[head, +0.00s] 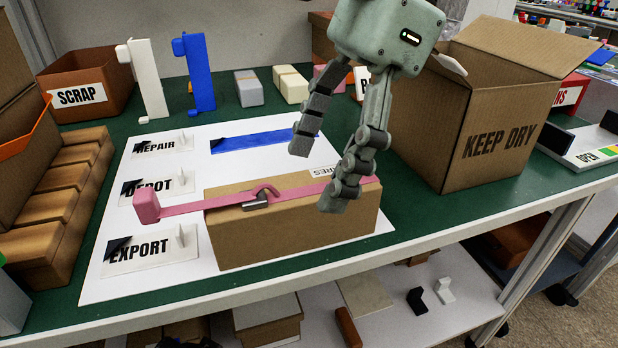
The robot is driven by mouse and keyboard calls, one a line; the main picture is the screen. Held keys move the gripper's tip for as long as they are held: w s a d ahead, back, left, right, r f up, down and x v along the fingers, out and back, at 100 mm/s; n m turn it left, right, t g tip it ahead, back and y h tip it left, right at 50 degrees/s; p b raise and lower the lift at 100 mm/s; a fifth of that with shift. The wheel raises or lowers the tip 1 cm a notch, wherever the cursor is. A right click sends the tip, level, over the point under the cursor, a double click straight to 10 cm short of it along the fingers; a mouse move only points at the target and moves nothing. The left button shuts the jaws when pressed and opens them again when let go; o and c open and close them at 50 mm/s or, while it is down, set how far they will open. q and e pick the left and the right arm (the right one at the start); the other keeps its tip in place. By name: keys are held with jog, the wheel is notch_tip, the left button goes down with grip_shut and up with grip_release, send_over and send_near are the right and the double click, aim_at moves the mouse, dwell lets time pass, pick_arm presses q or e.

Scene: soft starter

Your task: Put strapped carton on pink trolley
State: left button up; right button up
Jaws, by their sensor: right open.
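A brown carton (295,236) lies on a white board on the green bench top. A pink strap (308,190) with a dark buckle (256,201) runs along its top. The strap's left end reaches past the carton to a pink block (146,207). My right gripper (318,175) is open, its fingers pointing down over the carton's back and right part, hiding some of its top and strap. I cannot tell whether a fingertip touches the carton. My left gripper is not in view. I see no pink trolley.
The white board (110,274) bears REPAIR, DEPOT and EXPORT labels and a blue strip (262,141). A KEEP DRY box (470,130) stands open at right. A SCRAP bin (82,84) and a row of brown boxes (50,215) are at left. A lower shelf (400,310) holds small items.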

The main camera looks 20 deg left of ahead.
aim_at(294, 211)
jog(key=shift+w+f, duration=0.15)
jog(key=shift+w, duration=0.3)
jog(key=shift+w+f, duration=0.1)
jog(key=shift+f, duration=0.1)
jog(key=x, duration=0.7)
jog(key=shift+a+f+p, duration=0.1)
jog(key=shift+a+p, duration=0.1)
jog(key=shift+p, duration=0.1)
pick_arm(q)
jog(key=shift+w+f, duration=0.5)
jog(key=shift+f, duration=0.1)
pick_arm(e)
jog(key=c, duration=1.5)
jog(key=shift+c, duration=0.2)
